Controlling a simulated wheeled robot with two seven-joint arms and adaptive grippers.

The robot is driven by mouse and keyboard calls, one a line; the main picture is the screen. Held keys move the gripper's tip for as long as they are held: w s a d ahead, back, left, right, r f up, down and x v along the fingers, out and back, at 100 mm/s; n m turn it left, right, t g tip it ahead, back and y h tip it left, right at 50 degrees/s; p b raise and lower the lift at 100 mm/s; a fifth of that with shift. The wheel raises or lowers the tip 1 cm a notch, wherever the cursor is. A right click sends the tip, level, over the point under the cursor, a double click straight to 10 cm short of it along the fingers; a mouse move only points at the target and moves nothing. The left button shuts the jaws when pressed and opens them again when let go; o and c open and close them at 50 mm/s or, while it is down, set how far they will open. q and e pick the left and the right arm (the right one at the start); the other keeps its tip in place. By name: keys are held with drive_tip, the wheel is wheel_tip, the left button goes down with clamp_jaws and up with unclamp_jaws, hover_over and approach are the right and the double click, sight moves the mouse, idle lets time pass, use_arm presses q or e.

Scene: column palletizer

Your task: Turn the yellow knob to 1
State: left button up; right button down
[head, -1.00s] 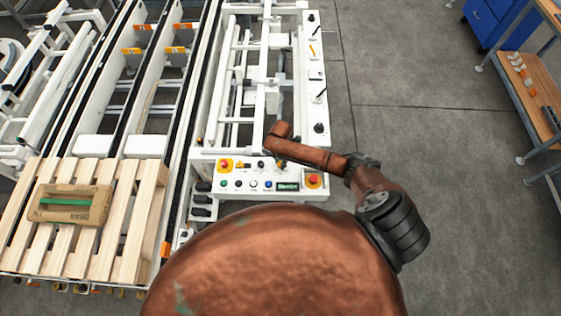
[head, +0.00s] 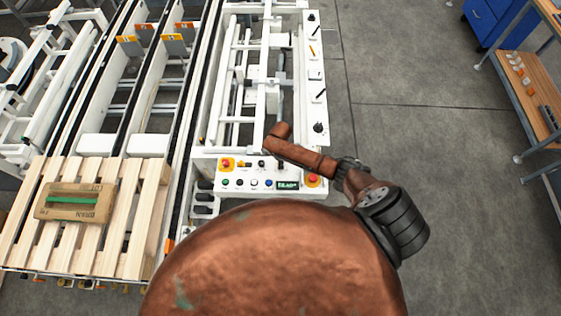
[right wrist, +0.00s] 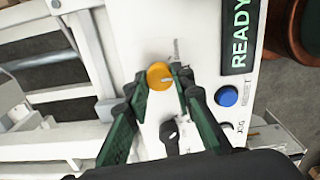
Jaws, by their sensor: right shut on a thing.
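The yellow knob (right wrist: 157,76) shows in the right wrist view, on a white control panel (right wrist: 128,20). A pale mark on it points right in that view, toward small lettering that I cannot read. My right gripper (right wrist: 162,82) has its two green-sided fingers on either side of the knob and is shut on it. In the head view my right arm reaches from the right over the panel (head: 233,174) and hides the knob and the fingertips. My left gripper is not in view.
Beside the knob are a black switch (right wrist: 168,132), a blue button (right wrist: 226,96) and a display (right wrist: 240,38) reading READY. Red emergency buttons (head: 313,180) sit on the panel. A pallet (head: 148,215) with a brown package (head: 92,213) stands left. Grey floor (head: 440,160) is clear on the right.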

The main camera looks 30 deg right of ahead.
idle(0.3)
drive_tip(key=c, duration=1.7)
unclamp_jaws()
drive_tip(key=shift+o, duration=0.2)
wheel_tip(320, 180, up, 12)
